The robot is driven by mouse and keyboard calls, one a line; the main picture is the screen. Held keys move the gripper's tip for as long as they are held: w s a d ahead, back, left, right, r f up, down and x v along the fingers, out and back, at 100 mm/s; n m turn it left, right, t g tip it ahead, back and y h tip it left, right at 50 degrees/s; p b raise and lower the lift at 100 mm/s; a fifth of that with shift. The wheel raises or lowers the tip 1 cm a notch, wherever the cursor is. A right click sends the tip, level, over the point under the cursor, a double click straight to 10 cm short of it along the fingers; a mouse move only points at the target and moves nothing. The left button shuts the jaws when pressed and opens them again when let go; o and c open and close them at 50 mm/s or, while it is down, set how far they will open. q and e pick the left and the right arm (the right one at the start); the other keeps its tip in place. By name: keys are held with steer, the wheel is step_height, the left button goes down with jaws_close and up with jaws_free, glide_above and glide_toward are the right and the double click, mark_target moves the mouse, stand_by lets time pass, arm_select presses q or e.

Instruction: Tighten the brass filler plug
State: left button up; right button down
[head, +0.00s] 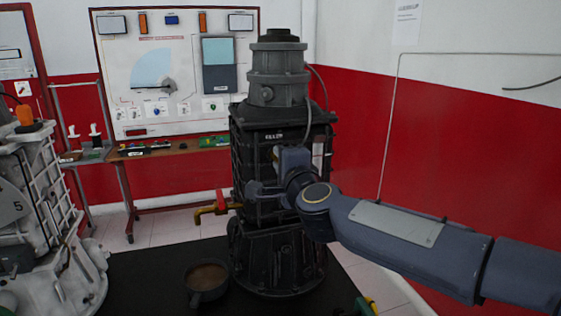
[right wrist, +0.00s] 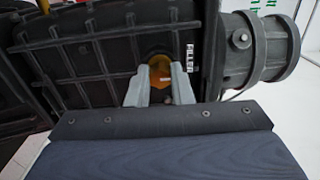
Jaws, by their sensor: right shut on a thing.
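The brass filler plug (right wrist: 159,73) sits in the ribbed dark side wall of the gearbox housing (right wrist: 75,50), beside a white FILLER label (right wrist: 191,56). My right gripper (right wrist: 160,88) is shut on the plug, with one grey fingertip on each side of it. In the head view the dark housing (head: 285,255) stands upright, and my right gripper (head: 278,180) reaches its front face from the right, below the label (head: 275,136). The plug is hidden there behind my gripper. How far the plug is seated cannot be told. My left gripper is not in view.
A brass tap with a red handle (head: 217,206) sticks out left of the housing. A dark cup of brown liquid (head: 207,276) stands on the black surface (head: 150,285). A white engine (head: 45,200) stands at left. A bench (head: 170,160) and display board (head: 175,60) are behind.

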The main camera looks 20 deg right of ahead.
steer(key=c, duration=1.3)
jaws_free()
steer(key=shift+s, duration=0.1)
steer(key=s, duration=0.7)
steer(key=shift+s+d, duration=0.15)
steer(key=shift+s, duration=0.2)
steer(key=s+d+f+n+g+y+p, duration=0.1)
steer(key=s+f+n+g, duration=0.3)
steer(key=s, duration=0.4)
steer(key=s+d+f+n+g+y+p, duration=0.1)
steer(key=s+f+n+g+p, duration=0.2)
steer(key=s+f+n, duration=0.3)
steer(key=s+d+f+n+g+y+p, duration=0.1)
steer(key=s+f+n+g, duration=0.4)
steer(key=s+f, duration=0.5)
steer(key=shift+s+d+f+n+p, duration=0.1)
steer(key=shift+s+n+p, duration=0.2)
steer(key=shift+s, duration=0.3)
steer(key=shift+s+d+f+n+p, duration=0.1)
steer(key=shift+s+n+p, duration=0.15)
steer(key=shift+s, duration=0.35)
